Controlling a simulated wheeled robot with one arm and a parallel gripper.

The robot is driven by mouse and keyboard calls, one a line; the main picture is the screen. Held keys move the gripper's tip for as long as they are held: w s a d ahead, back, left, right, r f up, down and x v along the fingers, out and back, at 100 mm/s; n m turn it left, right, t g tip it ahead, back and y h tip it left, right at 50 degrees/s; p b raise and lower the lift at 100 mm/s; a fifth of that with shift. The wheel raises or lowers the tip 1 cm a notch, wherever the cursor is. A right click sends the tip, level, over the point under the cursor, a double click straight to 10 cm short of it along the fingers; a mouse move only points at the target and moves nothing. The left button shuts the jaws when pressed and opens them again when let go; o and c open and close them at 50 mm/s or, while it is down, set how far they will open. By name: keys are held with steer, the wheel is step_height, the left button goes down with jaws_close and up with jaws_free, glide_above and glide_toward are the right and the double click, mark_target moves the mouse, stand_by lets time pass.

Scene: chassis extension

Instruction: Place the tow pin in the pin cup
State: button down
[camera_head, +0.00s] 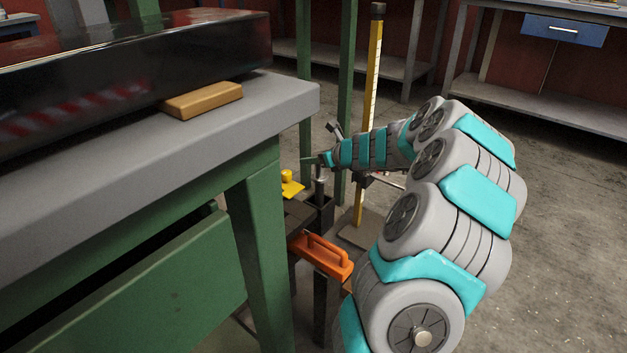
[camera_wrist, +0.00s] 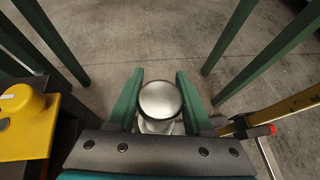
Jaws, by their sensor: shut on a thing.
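The tow pin (camera_wrist: 160,100) is silver with a round, domed head, seen from above between the two green fingers of my gripper (camera_wrist: 159,97) in the wrist view. In the head view my gripper (camera_head: 316,160) is small and far, at the end of my arm beyond the bench corner, and is shut on the pin. The pin (camera_head: 320,174) hangs upright below the fingers, over a dark box-like holder (camera_head: 320,215) that seems to be the pin cup. I cannot tell whether the pin's lower end is inside it.
A yellow part (camera_head: 290,187) stands left of the pin and also shows in the wrist view (camera_wrist: 24,122). An orange handled tool (camera_head: 322,257) is in front. A grey-topped green bench (camera_head: 200,135) fills the left. A yellow post (camera_head: 369,110) stands behind. Floor is clear at right.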

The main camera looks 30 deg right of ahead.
mark_target(314, 173)
steer(key=shift+f+b, duration=0.75)
steer(key=shift+f, duration=1.9)
steer(key=shift+c, duration=1.5)
jaws_free()
steer(key=shift+f, duration=0.2)
steer(key=shift+r, duration=0.15)
steer(key=p+v, duration=0.2)
steer(key=v, duration=1)
steer(key=shift+p, duration=0.35)
